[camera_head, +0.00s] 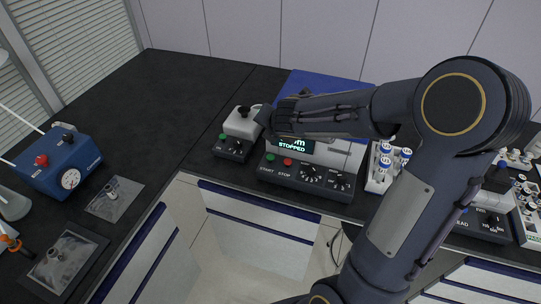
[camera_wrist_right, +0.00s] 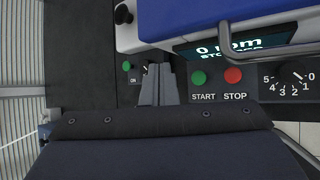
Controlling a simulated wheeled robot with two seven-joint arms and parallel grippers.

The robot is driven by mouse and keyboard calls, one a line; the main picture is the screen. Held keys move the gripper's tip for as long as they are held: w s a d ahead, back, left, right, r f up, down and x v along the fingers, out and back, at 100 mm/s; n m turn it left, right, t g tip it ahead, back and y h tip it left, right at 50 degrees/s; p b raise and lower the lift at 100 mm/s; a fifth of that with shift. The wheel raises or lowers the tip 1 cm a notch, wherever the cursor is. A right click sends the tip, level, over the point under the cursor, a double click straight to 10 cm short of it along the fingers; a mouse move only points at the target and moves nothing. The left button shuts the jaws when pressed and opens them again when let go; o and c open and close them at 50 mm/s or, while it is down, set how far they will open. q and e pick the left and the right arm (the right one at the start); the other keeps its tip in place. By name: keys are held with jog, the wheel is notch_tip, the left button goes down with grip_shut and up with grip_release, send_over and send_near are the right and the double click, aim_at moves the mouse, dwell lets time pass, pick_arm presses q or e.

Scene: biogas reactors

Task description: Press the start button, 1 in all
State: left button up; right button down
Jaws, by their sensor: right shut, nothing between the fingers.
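The green start button (camera_head: 270,157) is on the dark front panel of the stirrer unit (camera_head: 335,186), left of the red stop button (camera_head: 287,162). In the right wrist view the start button (camera_wrist_right: 199,78) sits above the word START, with the stop button (camera_wrist_right: 233,75) to its right. The display (camera_wrist_right: 235,47) reads 0 rpm and STOPPED. My right gripper (camera_wrist_right: 157,72) is shut and empty, its fingertips appearing just left of the start button. I cannot tell their height over the panel. In the head view my right arm hides the fingers. My left gripper is not in view.
A smaller device (camera_head: 237,137) with a green button and black knob stands left of the stirrer unit. A vial rack (camera_head: 378,184) stands to its right. A blue box with a gauge (camera_head: 58,160) is at far left. The dark bench between is clear.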

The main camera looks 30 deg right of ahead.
aim_at(270, 155)
notch_tip(270, 155, down, 9)
jog(key=b, duration=0.8)
jog(key=shift+r+b, duration=0.1)
jog(key=shift+b, duration=0.2)
dwell(1.5)
jog(key=shift+f+b, duration=0.4)
jog(key=shift+f+b, duration=0.9)
jog(key=shift+f, duration=0.05)
dwell(0.8)
jog(key=shift+r, duration=0.15)
jog(key=shift+r+p, duration=1.2)
jog(key=shift+p, duration=0.05)
jog(key=shift+r, duration=0.1)
